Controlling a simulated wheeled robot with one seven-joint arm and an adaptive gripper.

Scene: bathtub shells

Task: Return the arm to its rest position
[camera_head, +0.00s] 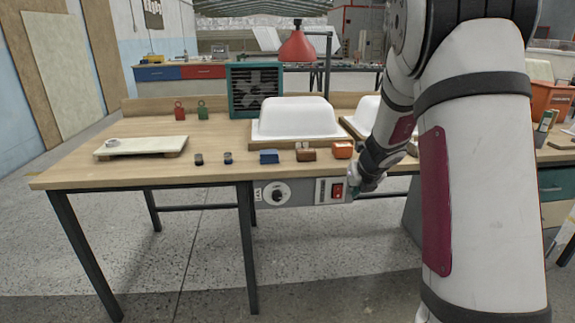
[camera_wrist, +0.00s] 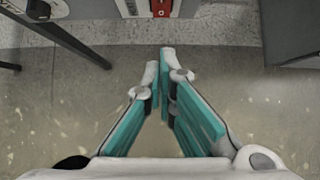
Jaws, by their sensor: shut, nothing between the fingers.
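My arm reaches in from the right side of the head view and bends down toward the front of the workbench. My gripper (camera_head: 362,182) is at the bench's front edge, close to the red switch on the control panel, and small in this view. In the wrist view my gripper (camera_wrist: 164,68) has its teal-padded fingers together at the tips, with nothing between them. Below the fingers is bare grey floor. My arm hides part of the bench's right side.
The wooden workbench (camera_head: 100,170) holds two white tub shells, the nearer one (camera_head: 296,117) in full view, a white board (camera_head: 140,146) and several small blocks. The control panel (camera_head: 300,192) hangs under its front edge. Table legs (camera_wrist: 60,40) show at the wrist view's upper left. Open floor lies in front.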

